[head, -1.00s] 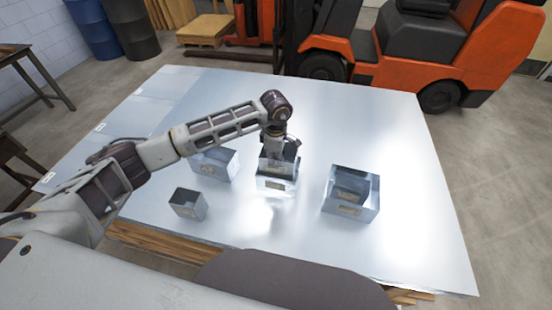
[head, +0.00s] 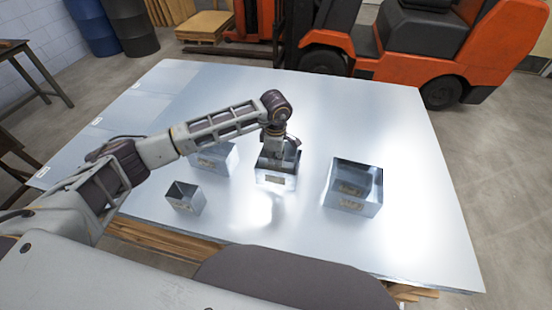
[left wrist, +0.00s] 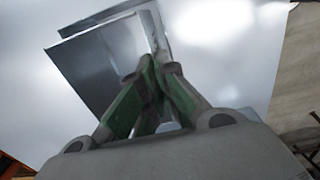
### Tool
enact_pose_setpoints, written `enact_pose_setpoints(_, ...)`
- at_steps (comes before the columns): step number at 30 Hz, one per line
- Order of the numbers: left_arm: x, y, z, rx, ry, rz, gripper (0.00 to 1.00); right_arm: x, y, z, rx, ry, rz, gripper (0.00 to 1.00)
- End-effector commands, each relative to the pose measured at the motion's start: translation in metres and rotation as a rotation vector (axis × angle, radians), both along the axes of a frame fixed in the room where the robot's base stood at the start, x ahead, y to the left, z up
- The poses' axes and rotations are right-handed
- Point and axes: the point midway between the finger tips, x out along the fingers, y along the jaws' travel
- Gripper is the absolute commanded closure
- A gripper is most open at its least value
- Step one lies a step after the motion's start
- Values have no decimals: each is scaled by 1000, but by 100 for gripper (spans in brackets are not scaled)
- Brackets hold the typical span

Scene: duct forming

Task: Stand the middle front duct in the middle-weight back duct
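The middle-weight back duct (head: 275,179) is an open-topped, shiny metal box with a label, standing near the middle of the sheet. My left gripper (head: 279,153) is right above its opening, pointing down. The middle front duct is largely hidden inside that duct; only its top edge shows under the gripper. In the left wrist view, my left gripper's green-padded fingers (left wrist: 154,82) are together on a thin metal wall, beside a larger metal face (left wrist: 95,65). Whether the inner duct touches the floor of the outer one cannot be told. My right gripper is not in view.
A small duct (head: 186,199) stands at front left, and a wider duct (head: 222,158) behind it, partly covered by my arm. A larger duct (head: 369,184) on the right seems to hold a smaller labelled one. The metal sheet (head: 420,225) is clear at right.

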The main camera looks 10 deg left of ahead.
Motion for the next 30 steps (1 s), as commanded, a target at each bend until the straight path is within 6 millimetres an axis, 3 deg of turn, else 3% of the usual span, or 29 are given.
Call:
enact_pose_setpoints(8,0,0,1,0,-1,0,100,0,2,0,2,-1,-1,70)
enact_pose_setpoints(15,0,0,1,0,-1,0,70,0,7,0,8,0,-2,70)
enact_pose_setpoints(30,0,0,0,0,0,0,70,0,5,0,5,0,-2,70)
